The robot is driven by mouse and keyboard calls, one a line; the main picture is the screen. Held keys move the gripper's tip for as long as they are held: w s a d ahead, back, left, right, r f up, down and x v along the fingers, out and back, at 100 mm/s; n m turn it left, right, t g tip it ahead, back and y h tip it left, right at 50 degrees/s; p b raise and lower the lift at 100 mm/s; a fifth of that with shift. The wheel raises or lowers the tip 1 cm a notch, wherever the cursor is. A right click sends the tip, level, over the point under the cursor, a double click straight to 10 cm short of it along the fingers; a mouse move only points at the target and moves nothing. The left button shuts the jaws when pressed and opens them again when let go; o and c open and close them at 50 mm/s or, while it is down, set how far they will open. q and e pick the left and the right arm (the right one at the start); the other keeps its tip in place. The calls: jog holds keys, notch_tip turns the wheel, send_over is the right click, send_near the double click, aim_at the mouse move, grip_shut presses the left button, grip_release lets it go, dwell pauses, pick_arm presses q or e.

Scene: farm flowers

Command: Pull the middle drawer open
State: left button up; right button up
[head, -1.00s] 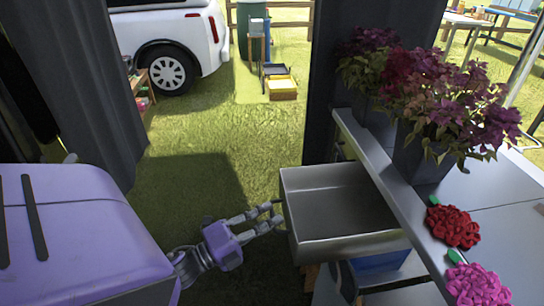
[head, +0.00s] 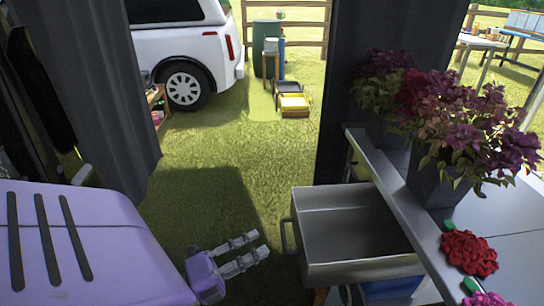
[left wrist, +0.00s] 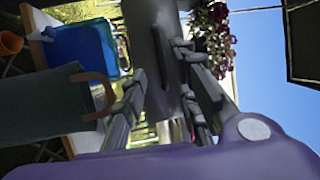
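The grey metal drawer (head: 345,222) stands pulled out from under the counter at right in the head view, and its inside looks empty. Its bar handle (head: 287,237) is on the left-facing front. My left gripper (head: 262,244) is just left of the handle, apart from it. Its two fingers are spread with nothing between them. The left wrist view also shows the spread fingers (left wrist: 160,100). I cannot tell from the head view which drawer level this is. My right gripper is not in view.
The counter (head: 400,200) above the drawer bears potted purple flowers (head: 465,130) and a red flower (head: 469,252). A blue item (head: 385,271) shows below the drawer. A dark curtain post (head: 345,90) stands behind. Grass left of the drawer is clear.

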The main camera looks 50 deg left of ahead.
pick_arm(q)
jog(key=v, duration=0.5)
dwell(0.5)
